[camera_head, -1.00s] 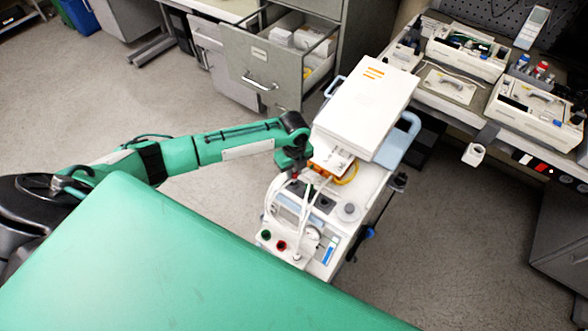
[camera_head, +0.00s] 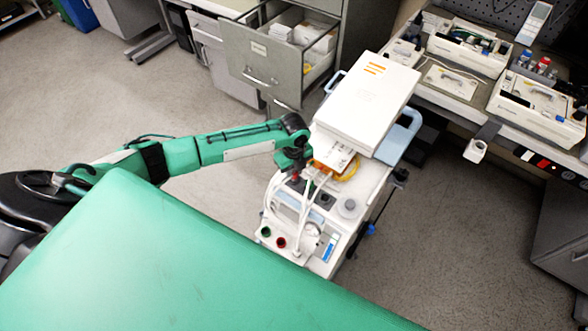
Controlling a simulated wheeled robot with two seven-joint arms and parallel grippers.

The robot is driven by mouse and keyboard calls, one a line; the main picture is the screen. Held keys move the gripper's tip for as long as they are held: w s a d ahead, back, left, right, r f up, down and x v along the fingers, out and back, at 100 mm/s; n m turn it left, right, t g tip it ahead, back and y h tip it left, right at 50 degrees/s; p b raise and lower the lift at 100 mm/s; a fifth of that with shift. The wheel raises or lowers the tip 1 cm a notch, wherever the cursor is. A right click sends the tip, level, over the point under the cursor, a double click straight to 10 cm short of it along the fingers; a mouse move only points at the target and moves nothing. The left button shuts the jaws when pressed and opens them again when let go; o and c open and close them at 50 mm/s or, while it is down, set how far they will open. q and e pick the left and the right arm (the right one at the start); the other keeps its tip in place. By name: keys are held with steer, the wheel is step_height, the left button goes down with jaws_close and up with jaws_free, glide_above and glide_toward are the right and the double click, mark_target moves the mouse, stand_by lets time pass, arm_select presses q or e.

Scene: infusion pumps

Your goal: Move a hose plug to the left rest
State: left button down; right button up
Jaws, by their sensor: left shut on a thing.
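A white infusion pump cart (camera_head: 338,240) stands right of centre, with pale hoses (camera_head: 303,215) looping over its top and front. Green and red round ports (camera_head: 280,243) sit on its lower front. Dark round fittings (camera_head: 326,201) and a grey knob (camera_head: 348,208) are on its upper face. My left gripper (camera_head: 297,174) points down at the left rear of this face, shut on a hose plug. The plug is small and mostly hidden by the fingers and hoses, so whether it touches a rest cannot be told. My right gripper is out of view.
A large white box-shaped unit (camera_head: 368,100) with blue handles rises just behind the gripper. An orange-and-white label and yellow tubing (camera_head: 348,170) lie close to the wrist. An open file drawer (camera_head: 275,60) is behind. A workbench with trays (camera_head: 470,50) is at right.

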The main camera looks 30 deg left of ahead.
arm_select(q)
steer(key=shift+f, duration=0.2)
steer(key=c, duration=1.1)
jaws_free()
steer(key=shift+r, duration=0.15)
step_height(320, 180, up, 14)
steer(key=shift+f+b, duration=0.2)
steer(key=shift+b, duration=1.05)
steer(key=shift+d, duration=0.1)
